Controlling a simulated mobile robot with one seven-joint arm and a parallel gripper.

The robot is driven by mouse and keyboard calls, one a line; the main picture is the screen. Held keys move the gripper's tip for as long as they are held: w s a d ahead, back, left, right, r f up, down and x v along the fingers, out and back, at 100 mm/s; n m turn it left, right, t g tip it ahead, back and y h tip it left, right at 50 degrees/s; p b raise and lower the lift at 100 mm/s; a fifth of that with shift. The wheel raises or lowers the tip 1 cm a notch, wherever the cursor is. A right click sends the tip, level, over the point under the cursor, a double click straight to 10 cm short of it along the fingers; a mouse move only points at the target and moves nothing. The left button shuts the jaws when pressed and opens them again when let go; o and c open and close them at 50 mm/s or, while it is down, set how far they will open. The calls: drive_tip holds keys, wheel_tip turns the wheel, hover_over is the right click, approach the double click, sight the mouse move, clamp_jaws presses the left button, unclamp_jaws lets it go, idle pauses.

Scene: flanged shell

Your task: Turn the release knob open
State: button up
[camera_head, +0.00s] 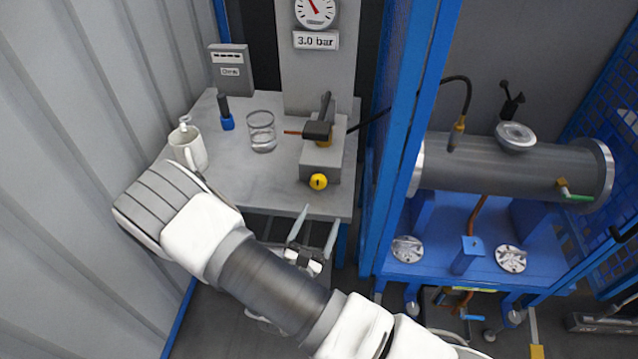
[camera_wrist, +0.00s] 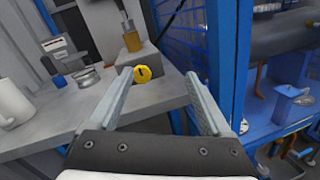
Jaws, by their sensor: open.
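A round yellow knob (camera_head: 318,181) with a dark mark sits on the front face of a grey block (camera_head: 316,163) at the table's front edge. In the wrist view the yellow knob (camera_wrist: 142,74) shows near the tip of the left finger. My gripper (camera_head: 318,215) is open and empty, in front of and below the knob in the head view. Its two fingers (camera_wrist: 158,74) point toward the table, apart from the knob as far as I can tell. The knob is fully in sight in both views.
The grey table (camera_head: 235,190) holds a white mug (camera_head: 188,148), a glass (camera_head: 262,132) and a blue-based black handle (camera_head: 225,115). A gauge panel (camera_head: 315,75) reading 3.0 bar stands behind. A blue post (camera_head: 408,130) and a flanged grey shell (camera_head: 500,170) are at right.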

wheel_tip(320, 180, down, 4)
drive_tip(key=s+a+n+y, duration=0.1)
drive_tip(key=a+n+y, duration=0.1)
drive_tip(key=n+y, duration=0.1)
approach(318, 184)
drive_tip(key=shift+t+y, duration=0.3)
drive_tip(key=shift+t, duration=0.1)
drive_tip(key=w, duration=0.3)
drive_tip(key=w+d, duration=0.1)
drive_tip(key=w, duration=0.2)
drive_tip(key=w+d, duration=0.1)
drive_tip(key=w, duration=0.3)
drive_tip(key=shift+d+f, duration=0.15)
drive_tip(key=shift+f, duration=0.1)
clamp_jaws()
